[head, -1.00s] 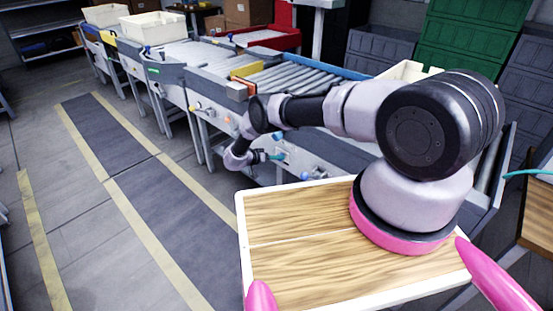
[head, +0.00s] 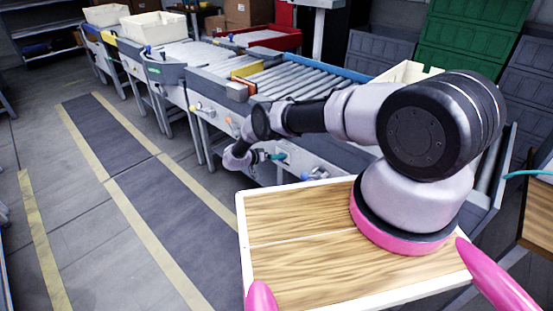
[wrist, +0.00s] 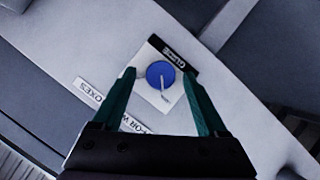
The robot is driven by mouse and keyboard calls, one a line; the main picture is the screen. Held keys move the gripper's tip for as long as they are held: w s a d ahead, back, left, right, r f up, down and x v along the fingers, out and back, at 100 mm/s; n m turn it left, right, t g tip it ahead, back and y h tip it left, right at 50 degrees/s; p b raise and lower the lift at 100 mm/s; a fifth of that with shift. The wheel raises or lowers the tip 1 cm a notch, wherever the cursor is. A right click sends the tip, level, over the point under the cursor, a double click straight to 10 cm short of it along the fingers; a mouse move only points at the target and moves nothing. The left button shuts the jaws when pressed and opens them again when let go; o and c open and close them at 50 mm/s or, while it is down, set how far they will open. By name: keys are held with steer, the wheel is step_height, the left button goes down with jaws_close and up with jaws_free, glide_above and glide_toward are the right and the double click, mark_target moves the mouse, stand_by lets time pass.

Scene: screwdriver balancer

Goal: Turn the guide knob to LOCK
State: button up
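The guide knob (wrist: 160,75) is a round blue knob with a pale pointer line. In the wrist view it sits on a white plate with a black label strip, on the grey side panel (wrist: 70,35) of the conveyor. My gripper (wrist: 158,78) has two green fingers standing apart, one on each side of the knob in the picture, with nothing between them touching it that I can see. The distance from fingertips to knob is hard to tell. In the head view my gripper (head: 277,156) is small, beside the conveyor's side panel; the knob is not clear there.
A roller conveyor (head: 300,80) runs along the back with several knobs on its side. A blue knob (head: 318,172) shows right of my gripper. White bins (head: 153,28) stand on the far end. The marked floor (head: 110,140) at left is clear.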

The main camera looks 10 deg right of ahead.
steer(key=v, duration=1)
steer(key=shift+s+a, duration=0.15)
steer(key=shift+a, duration=0.2)
steer(key=shift+r, duration=0.15)
